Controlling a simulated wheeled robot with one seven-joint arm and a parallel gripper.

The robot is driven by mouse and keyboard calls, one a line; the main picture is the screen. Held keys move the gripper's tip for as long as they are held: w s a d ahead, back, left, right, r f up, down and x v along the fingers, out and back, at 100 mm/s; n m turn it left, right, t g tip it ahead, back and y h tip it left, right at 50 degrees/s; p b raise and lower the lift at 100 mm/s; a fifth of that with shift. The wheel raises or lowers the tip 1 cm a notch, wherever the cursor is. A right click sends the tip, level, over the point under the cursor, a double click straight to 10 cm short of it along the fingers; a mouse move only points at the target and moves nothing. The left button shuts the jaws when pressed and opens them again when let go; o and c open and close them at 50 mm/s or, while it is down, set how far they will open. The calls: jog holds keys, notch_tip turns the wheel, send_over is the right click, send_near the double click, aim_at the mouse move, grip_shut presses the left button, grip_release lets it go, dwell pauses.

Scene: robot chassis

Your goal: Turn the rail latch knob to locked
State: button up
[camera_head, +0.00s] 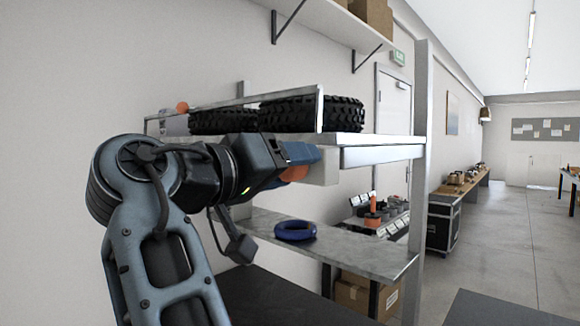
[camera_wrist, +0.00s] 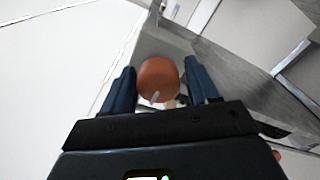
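An orange-brown round knob (camera_wrist: 158,78) with a short white mark near its lower edge shows in the wrist view. It lies between the two blue fingers of my gripper (camera_wrist: 162,84). The fingers are apart, with a narrow gap on the right; contact on the left is hard to tell. In the head view the blue gripper (camera_head: 303,154) points right below the shelf edge. An orange knob (camera_head: 294,174) is partly hidden behind it, beside a pale block (camera_head: 324,170). Another orange round piece (camera_head: 182,107) shows at the rail's left end.
A metal-edged shelf (camera_head: 382,154) with a thin rail and black tyres (camera_head: 312,113) is just above my gripper. Below is a grey shelf (camera_head: 345,252) with a blue ring (camera_head: 295,230). An upright post (camera_head: 420,170) stands to the right; open floor lies beyond.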

jog(key=shift+o, duration=0.7)
jog(key=b+v, duration=0.2)
jog(key=v, duration=0.5)
jog(key=shift+s+a, duration=0.2)
jog(key=shift+s, duration=0.15)
